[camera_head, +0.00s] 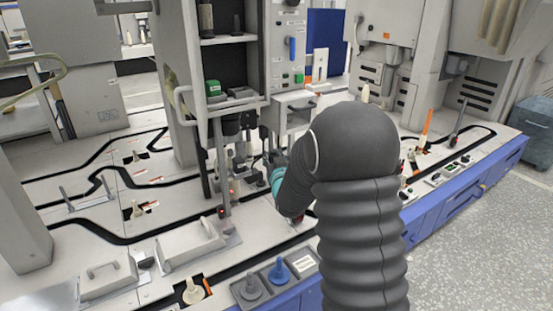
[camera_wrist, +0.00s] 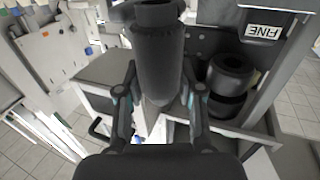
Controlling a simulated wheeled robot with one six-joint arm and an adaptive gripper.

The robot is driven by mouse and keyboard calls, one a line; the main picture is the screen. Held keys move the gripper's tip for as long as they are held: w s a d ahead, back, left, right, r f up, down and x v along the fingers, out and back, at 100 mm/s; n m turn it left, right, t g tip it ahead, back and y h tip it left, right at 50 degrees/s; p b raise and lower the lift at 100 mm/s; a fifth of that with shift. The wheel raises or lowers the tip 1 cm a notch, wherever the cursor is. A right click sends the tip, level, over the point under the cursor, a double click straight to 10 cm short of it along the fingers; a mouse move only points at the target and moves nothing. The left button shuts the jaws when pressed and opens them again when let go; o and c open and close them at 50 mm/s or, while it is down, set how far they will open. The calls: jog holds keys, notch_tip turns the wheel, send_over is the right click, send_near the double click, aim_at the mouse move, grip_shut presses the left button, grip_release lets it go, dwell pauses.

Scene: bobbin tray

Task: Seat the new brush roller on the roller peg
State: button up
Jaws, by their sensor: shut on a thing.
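My gripper (camera_wrist: 160,88) is shut on a dark grey cylinder, the brush roller (camera_wrist: 162,50), in the wrist view. One finger presses on each side of it, and its narrower end points to the top of the picture. The roller is held over a grey box-like unit with an opening. In the head view my arm hides most of the gripper, and I cannot make out the roller there. I cannot pick out the roller peg with certainty in either view.
A shelved cabinet (camera_head: 229,70) stands beyond my arm. Blue and grey bobbins (camera_head: 279,272) sit in a tray at the front. White covers (camera_head: 190,245) lie left.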

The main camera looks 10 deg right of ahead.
jog(key=p, duration=0.4)
send_over(261, 172)
notch_tip(261, 172, down, 3)
jog(key=b, duration=0.4)
jog(key=shift+w, duration=0.1)
jog(key=shift+b, duration=0.3)
jog(key=shift+f+b, duration=0.95)
jog(key=shift+f, duration=0.5)
jog(key=shift+f, duration=1.25)
dwell(0.5)
jog(key=o, duration=1.2)
